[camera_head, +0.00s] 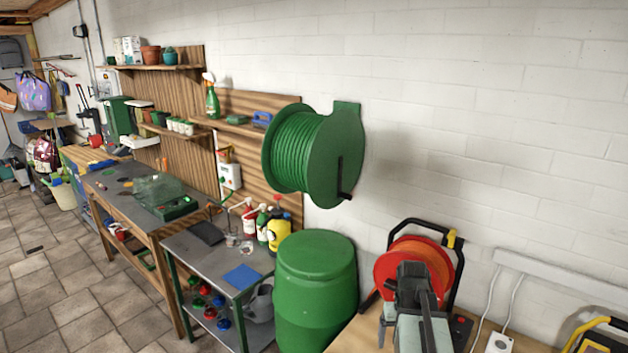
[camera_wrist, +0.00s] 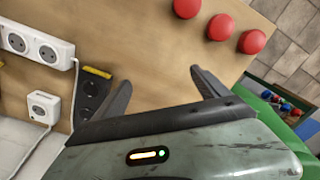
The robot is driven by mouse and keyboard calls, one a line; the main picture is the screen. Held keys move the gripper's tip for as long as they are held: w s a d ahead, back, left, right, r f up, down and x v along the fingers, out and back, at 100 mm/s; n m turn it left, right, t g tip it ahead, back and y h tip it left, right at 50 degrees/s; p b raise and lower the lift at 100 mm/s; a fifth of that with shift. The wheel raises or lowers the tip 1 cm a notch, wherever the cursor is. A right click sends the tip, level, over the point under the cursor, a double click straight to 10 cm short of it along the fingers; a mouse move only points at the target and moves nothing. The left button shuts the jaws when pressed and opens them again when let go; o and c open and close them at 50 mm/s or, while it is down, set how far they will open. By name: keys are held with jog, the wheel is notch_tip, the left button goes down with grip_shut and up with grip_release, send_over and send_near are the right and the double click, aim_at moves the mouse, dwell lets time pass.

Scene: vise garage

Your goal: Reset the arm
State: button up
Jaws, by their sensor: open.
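My gripper (camera_wrist: 160,88) shows in the wrist view with its two dark fingers spread wide and nothing between them. It is over a light wooden table top (camera_wrist: 150,40). In the head view my arm rises at the lower right, in front of an orange cable reel (camera_head: 392,262). The fingertips cannot be made out clearly there.
Three red round knobs (camera_wrist: 219,27) lie along the wood's edge. A white power strip (camera_wrist: 36,46) and a white socket box (camera_wrist: 43,107) are at the left. A green barrel (camera_head: 316,290) stands left of the table, below a wall-mounted green hose reel (camera_head: 312,155).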

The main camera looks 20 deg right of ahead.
jog(key=w+a+f+n+b, duration=0.1)
jog(key=w+a+n, duration=0.1)
jog(key=a, duration=2.3)
jog(key=shift+a+f+n, duration=0.15)
jog(key=shift+a+n, duration=0.1)
jog(key=shift+n, duration=0.55)
jog(key=shift+w, duration=0.1)
